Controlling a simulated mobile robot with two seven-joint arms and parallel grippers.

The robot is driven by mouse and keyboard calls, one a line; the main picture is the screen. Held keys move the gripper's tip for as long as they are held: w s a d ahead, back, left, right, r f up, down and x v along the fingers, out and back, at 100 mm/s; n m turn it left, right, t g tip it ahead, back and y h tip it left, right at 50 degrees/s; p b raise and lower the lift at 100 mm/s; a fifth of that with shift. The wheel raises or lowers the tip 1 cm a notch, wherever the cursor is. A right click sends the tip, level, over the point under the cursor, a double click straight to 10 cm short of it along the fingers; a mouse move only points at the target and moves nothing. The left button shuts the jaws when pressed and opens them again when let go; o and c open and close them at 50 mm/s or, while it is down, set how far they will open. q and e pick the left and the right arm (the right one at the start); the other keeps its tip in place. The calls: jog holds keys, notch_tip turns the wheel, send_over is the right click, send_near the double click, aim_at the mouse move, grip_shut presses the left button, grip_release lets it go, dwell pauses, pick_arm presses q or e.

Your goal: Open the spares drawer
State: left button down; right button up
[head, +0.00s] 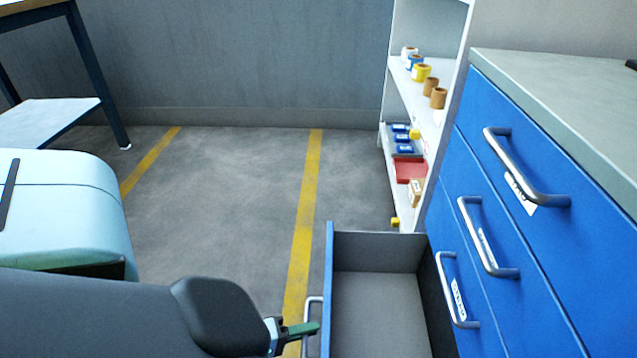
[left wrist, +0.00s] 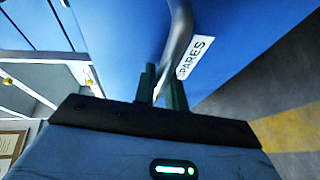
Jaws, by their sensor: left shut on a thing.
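The spares drawer (head: 378,300) is the lowest drawer of the blue cabinet and stands pulled out, its grey inside empty where it shows. Its blue front (head: 328,270) faces left. The metal handle (head: 312,310) is on that front. My left gripper (head: 312,328) is at the handle, its dark green fingers shut on it. In the left wrist view the fingers (left wrist: 162,88) close around the handle bar (left wrist: 178,40), beside a white label reading SPARES (left wrist: 196,57). My right gripper is in neither view.
The blue cabinet (head: 500,270) has several shut drawers above the open one. A white shelf (head: 432,100) with spools and small boxes stands behind it. A dark-legged table (head: 95,75) is at the far left. The floor (head: 220,180) between is clear, with yellow lines.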

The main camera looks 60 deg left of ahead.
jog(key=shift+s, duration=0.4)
pick_arm(q)
jog(key=c, duration=1.7)
grip_release()
jog(key=shift+c, duration=0.2)
jog(key=p+v, duration=0.2)
jog(key=v, duration=0.6)
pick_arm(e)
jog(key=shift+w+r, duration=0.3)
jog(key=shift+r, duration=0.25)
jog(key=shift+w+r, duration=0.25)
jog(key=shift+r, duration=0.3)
pick_arm(q)
jog(key=shift+w, duration=0.1)
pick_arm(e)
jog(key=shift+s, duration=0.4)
pick_arm(q)
jog(key=shift+r, duration=0.1)
